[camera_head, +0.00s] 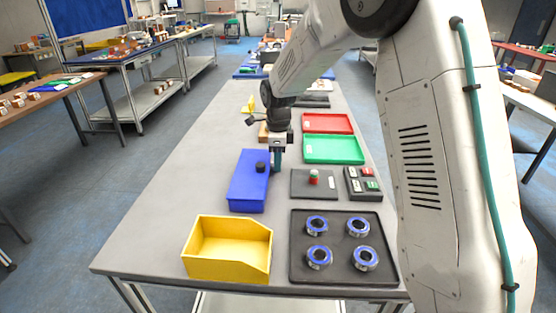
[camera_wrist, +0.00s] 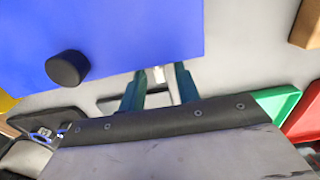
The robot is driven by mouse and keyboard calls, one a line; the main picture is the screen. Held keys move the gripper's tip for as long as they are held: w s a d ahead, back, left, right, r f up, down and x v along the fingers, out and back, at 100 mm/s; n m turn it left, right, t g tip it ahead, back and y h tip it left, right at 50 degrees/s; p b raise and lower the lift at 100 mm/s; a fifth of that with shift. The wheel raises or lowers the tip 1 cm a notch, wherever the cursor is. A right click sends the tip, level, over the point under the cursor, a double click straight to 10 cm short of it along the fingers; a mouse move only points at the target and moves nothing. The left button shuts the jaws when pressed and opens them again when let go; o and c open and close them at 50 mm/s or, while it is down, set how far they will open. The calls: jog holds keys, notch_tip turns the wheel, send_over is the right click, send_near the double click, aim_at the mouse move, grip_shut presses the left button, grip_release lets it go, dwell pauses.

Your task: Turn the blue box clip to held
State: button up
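The blue box (camera_head: 248,190) stands on the grey table, and its blue face (camera_wrist: 120,35) fills the upper left of the wrist view. A round black knob (camera_head: 261,167) sits on its top, near the right edge. It also shows in the wrist view (camera_wrist: 68,68); I see no other clip-like part, and no marking shows its setting. My gripper (camera_head: 277,165) points down beside the box's right edge, apart from the knob. In the wrist view its two teal fingers (camera_wrist: 160,78) are spread, with nothing clearly held between them.
A yellow bin (camera_head: 200,262) stands in front of the box. To the right are a dark tray (camera_head: 338,272) with several blue-rimmed rings, a plate with a red button (camera_head: 314,177), and a button panel (camera_head: 363,184). Green (camera_head: 333,150) and red (camera_head: 328,123) trays lie behind.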

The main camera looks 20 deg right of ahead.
jog(key=shift+f, duration=0.15)
grip_shut()
jog(key=shift+w+g, duration=0.1)
jog(key=shift+g, duration=0.2)
jog(key=g, duration=0.1)
jog(key=g+y, duration=0.1)
jog(key=g, duration=0.1)
jog(key=shift+w+d+f+y, duration=0.1)
jog(key=shift+w+d+y, duration=0.2)
jog(key=shift+w, duration=0.1)
jog(key=g, duration=0.1)
jog(key=g+y, duration=0.1)
jog(key=g, duration=0.2)
jog(key=shift+w+d+f+y, duration=0.1)
jog(key=shift+w+f+y, duration=0.15)
jog(key=shift+w+y, duration=0.15)
jog(key=shift+g, duration=0.5)
